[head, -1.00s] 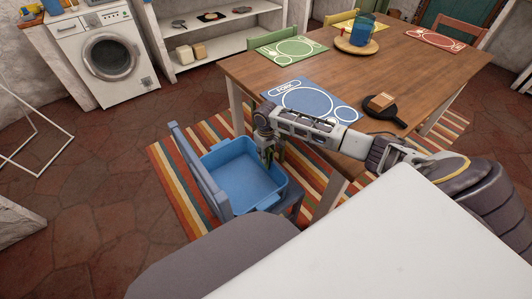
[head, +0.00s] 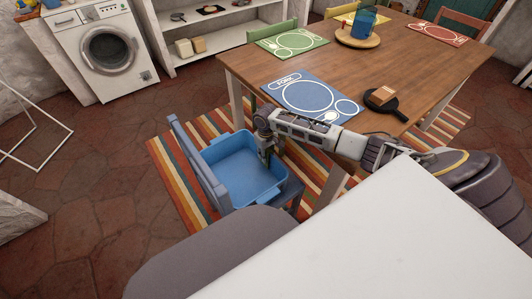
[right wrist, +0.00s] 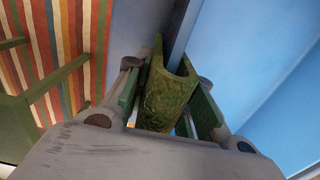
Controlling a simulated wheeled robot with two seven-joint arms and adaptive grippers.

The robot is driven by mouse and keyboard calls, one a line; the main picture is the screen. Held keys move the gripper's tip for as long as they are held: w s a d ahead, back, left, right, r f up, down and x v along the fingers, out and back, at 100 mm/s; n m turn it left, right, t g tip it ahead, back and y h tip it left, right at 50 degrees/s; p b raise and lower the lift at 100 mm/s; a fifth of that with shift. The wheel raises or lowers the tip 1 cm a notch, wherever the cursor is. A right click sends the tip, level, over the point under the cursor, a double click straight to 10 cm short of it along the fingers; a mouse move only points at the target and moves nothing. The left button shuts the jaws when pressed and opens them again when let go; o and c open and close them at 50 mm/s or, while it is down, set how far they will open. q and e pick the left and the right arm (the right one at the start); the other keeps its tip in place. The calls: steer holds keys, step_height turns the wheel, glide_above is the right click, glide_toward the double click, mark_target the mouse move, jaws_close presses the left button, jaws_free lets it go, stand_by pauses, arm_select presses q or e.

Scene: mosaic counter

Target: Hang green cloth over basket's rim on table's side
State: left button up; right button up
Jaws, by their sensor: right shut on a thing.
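The blue basket (head: 225,150) stands on the seat of a blue chair beside the table. My right gripper (head: 265,157) reaches down at the basket's rim on the side facing the table. In the right wrist view my right gripper (right wrist: 165,105) is shut on the green cloth (right wrist: 165,92). The cloth is folded between the fingers, and the basket's blue rim (right wrist: 185,30) runs up to it. The cloth appears to straddle that rim; its lower ends are hidden. The cloth is hardly visible in the head view. My left gripper is not in view.
The wooden table (head: 330,75) holds a blue placemat (head: 311,98) near my forearm and a black pan (head: 388,103). The blue chair's back (head: 197,165) rises left of the basket. A striped rug (head: 175,175) lies underneath. Open floor is at left.

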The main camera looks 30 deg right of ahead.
steer(key=shift+f, duration=0.4)
steer(key=o, duration=1.1)
steer(key=shift+r, duration=0.1)
step_height(320, 180, up, 12)
steer(key=shift+f, duration=0.15)
stand_by(0.4)
steer(key=shift+s+f, duration=0.1)
stand_by(0.4)
